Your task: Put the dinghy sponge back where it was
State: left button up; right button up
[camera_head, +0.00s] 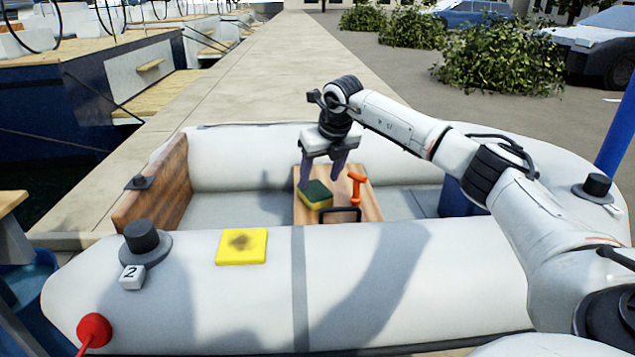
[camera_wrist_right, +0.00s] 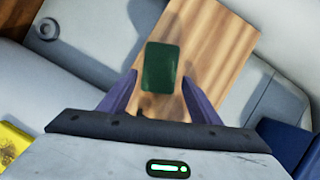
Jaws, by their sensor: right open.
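The dinghy sponge (camera_head: 316,195), green on top and yellow below, lies on the wooden thwart board (camera_head: 366,205) inside the inflatable dinghy. In the right wrist view the green top of the sponge (camera_wrist_right: 161,67) is in front of my fingers. My right gripper (camera_head: 321,182) is open and empty, with its purple fingers pointing down just above and around the sponge. Whether they touch it I cannot tell. In the right wrist view the gripper's two fingers (camera_wrist_right: 161,95) are spread wide. My left gripper is out of view.
An orange-handled tool (camera_head: 356,186) and a dark handle-like frame (camera_head: 341,214) stand on the board right of the sponge. A yellow square with a dark smudge (camera_head: 242,247) lies on the near tube (camera_head: 190,290). A blue box (camera_head: 462,196) is at right.

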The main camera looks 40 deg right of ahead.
jog(key=p+v, duration=0.1)
jog(key=v, duration=0.6)
